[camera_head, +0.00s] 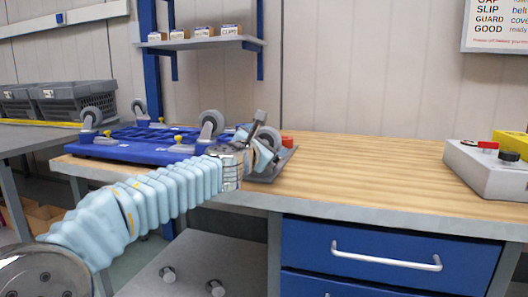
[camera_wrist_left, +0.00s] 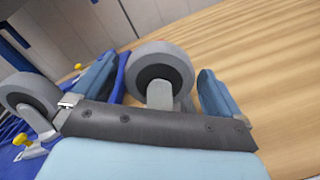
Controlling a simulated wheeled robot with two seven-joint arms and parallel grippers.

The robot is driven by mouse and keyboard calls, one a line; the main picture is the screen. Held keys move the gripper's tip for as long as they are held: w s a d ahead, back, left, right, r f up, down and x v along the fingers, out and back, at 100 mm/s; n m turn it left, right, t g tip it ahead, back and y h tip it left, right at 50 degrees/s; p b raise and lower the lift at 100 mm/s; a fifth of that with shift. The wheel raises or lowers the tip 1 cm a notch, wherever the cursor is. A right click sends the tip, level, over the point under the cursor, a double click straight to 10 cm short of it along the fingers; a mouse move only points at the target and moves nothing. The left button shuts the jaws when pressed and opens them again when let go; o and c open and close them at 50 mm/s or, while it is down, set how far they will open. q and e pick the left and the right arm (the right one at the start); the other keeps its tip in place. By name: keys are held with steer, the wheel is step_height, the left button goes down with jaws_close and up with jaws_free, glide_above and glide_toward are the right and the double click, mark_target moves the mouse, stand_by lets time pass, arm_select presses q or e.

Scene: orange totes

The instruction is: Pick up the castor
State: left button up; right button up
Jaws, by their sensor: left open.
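A castor (camera_wrist_left: 158,70) with a grey wheel stands between the two fingers of my left gripper (camera_wrist_left: 165,82) in the left wrist view. The fingers are open, one on each side, with a visible gap at the right finger; whether the left one touches cannot be told. In the head view, the left gripper (camera_head: 262,140) is over the workbench at the right end of the blue dolly, and it partly hides this castor (camera_head: 269,134). My right gripper is not in view.
The blue dolly (camera_head: 130,150) carries several other castors, one (camera_head: 212,122) close left of my gripper. A dark grey tray (camera_head: 284,163) lies under the gripper. A grey control box (camera_head: 485,172) stands at the right. The wooden benchtop (camera_head: 370,165) between is clear.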

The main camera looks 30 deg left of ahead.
arm_select(q)
steer(key=shift+w+a, duration=0.15)
steer(key=shift+w, duration=0.65)
steer(key=shift+w+a, duration=0.15)
steer(key=shift+w, duration=0.6)
steer(key=c, duration=1.3)
